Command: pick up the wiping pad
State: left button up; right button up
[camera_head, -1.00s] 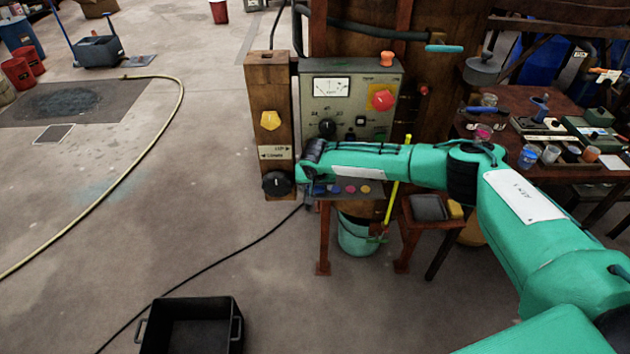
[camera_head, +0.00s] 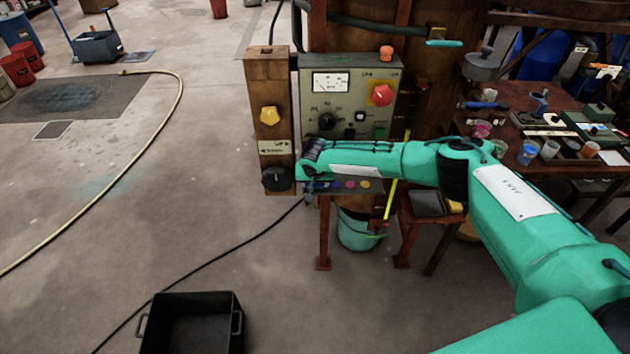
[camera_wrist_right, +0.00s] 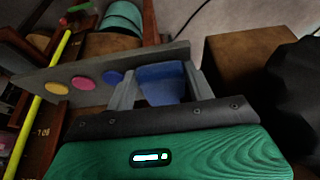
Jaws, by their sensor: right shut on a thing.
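A blue pad (camera_wrist_right: 162,84), which I take to be the wiping pad, sits between the two grey fingers of my right gripper (camera_wrist_right: 160,74) in the right wrist view. The fingers are shut on its sides. It is at the end of a grey shelf (camera_wrist_right: 92,70) that carries coloured discs, and I cannot tell whether it still touches the shelf. In the head view my right gripper (camera_head: 309,186) is small at the shelf's left end, below the control panel (camera_head: 348,105), and the wrist partly hides it. My left gripper is not in view.
A wooden post (camera_head: 268,130) with a black knob stands just left of the gripper. A stool with a dark grey block (camera_head: 428,203) is to the right. The floor at left is mostly open.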

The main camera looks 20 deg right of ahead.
jog(key=shift+s+r+b, duration=0.15)
jog(key=shift+r+b, duration=0.1)
jog(key=shift+b, duration=0.15)
jog(key=s+a+b, duration=0.1)
jog(key=s+a, duration=0.1)
jog(key=s, duration=0.7)
jog(key=s+a+b, duration=0.1)
jog(key=s+a, duration=0.2)
jog(key=s, duration=0.5)
jog(key=s+d+r+n+y, duration=0.1)
jog(key=s+d+r+n, duration=0.2)
jog(key=s+r, duration=1)
jog(key=shift+d+r, duration=0.25)
jog(key=shift+d, duration=0.6)
jog(key=shift+s, duration=0.1)
